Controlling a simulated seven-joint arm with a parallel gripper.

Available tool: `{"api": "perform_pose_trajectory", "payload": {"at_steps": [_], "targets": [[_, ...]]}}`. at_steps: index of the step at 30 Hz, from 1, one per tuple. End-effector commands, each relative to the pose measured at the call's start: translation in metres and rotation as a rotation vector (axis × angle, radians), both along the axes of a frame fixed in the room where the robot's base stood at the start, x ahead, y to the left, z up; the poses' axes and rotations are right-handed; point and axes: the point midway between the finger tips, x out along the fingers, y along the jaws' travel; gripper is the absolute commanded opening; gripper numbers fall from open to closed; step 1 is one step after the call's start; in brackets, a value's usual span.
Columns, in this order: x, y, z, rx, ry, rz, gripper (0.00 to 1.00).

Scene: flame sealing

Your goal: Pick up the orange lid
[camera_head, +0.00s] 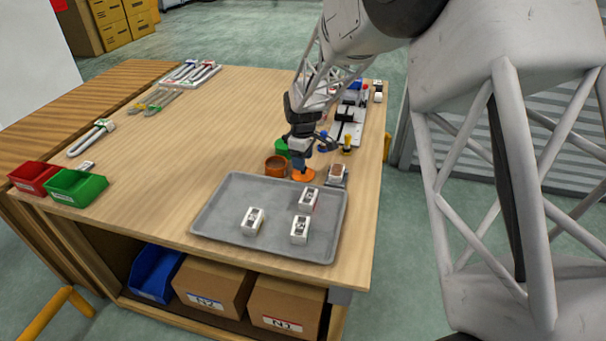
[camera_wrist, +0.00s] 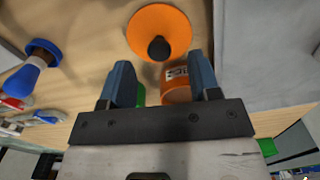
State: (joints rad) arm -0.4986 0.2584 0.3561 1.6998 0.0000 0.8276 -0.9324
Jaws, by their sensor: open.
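The orange lid (camera_head: 304,175) is a flat disc lying on the wooden table just behind the grey tray. In the wrist view the orange lid (camera_wrist: 145,24) shows as a disc with a dark round knob (camera_wrist: 158,49) on it. My gripper (camera_head: 298,166) is directly above the lid. In the wrist view my gripper (camera_wrist: 163,75) has its two blue fingers apart, with the knob beyond the tips and roughly between them. Nothing is held. An orange-brown pot (camera_head: 276,166) stands beside the lid on the left; it also shows in the wrist view (camera_wrist: 177,87).
A grey tray (camera_head: 225,220) with 3 small white blocks lies at the front. A green object (camera_head: 282,147), a small brown-topped block (camera_head: 336,173) and a blue-handled tool (camera_head: 327,142) stand close around my gripper. The table's left middle (camera_head: 190,130) is mostly clear.

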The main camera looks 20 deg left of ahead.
Motion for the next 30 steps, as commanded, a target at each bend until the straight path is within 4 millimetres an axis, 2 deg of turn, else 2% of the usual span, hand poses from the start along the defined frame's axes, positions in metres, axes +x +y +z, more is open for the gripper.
{"api": "perform_pose_trajectory", "payload": {"at_steps": [6, 10, 28, 30], "targets": [[0.001, 0.001, -0.026, -0.001, 0.001, 0.0, 0.57], [0.001, 0.0, -0.035, 0.0, -0.002, 0.0, 0.57], [0.001, 0.001, -0.037, 0.0, -0.003, 0.0, 0.57], [0.001, 0.001, -0.037, 0.0, -0.003, 0.0, 0.47]]}}
